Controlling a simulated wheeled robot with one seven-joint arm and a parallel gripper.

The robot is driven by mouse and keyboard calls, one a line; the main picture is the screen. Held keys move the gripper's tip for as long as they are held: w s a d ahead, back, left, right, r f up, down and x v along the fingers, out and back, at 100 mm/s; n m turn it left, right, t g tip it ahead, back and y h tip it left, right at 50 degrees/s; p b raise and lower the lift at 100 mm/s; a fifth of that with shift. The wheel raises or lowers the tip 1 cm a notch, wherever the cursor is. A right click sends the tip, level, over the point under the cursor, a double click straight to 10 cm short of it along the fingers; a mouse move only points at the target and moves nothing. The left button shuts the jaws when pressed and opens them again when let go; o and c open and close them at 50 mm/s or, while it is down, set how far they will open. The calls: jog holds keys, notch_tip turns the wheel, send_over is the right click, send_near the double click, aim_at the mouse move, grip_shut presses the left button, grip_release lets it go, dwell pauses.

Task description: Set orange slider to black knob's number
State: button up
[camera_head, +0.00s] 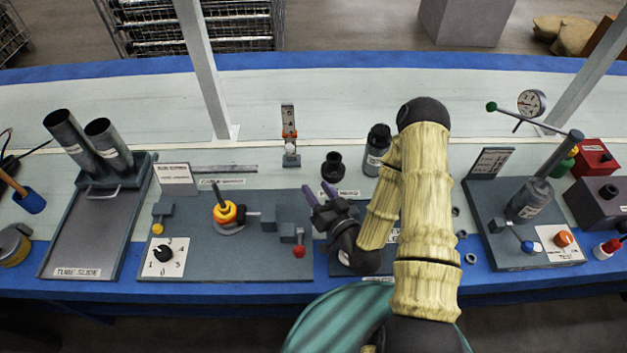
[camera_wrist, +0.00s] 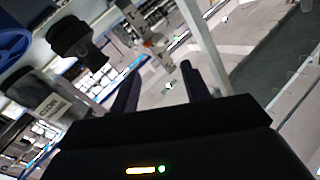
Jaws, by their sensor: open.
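The black knob (camera_head: 163,253) sits on a white number card (camera_head: 178,247) at the front left of a grey panel; which number it points to is too small to tell. The orange slider (camera_head: 289,134) is low on a small upright scale (camera_head: 288,114) at the back middle, above a white ball-like part. Its exact mark cannot be read. It also shows in the wrist view (camera_wrist: 155,38), beyond the fingers. My gripper (camera_head: 317,188) is open and empty, fingers pointing away from me, in front of the scale and apart from it.
A black fitting (camera_head: 333,164) and a dark bottle (camera_head: 377,148) stand right of the scale, close to my arm. A yellow-orange ringed part (camera_head: 228,212) and a red knob (camera_head: 299,251) are on the grey panel. The pale bench behind the scale is mostly clear.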

jog(key=d+r+n+g+h, duration=0.3)
jog(key=d+r+g+h, duration=0.25)
jog(key=d+g, duration=0.3)
jog(key=s+d+r+m+g+h, duration=0.2)
jog(key=s+r+g, duration=0.3)
jog(key=s+r, duration=0.3)
jog(key=s+m, duration=0.1)
jog(key=s, duration=0.2)
jog(key=shift+s+m, duration=0.15)
jog(key=shift+m, duration=0.25)
jog(key=shift+d, duration=0.1)
jog(key=shift+c, duration=0.2)
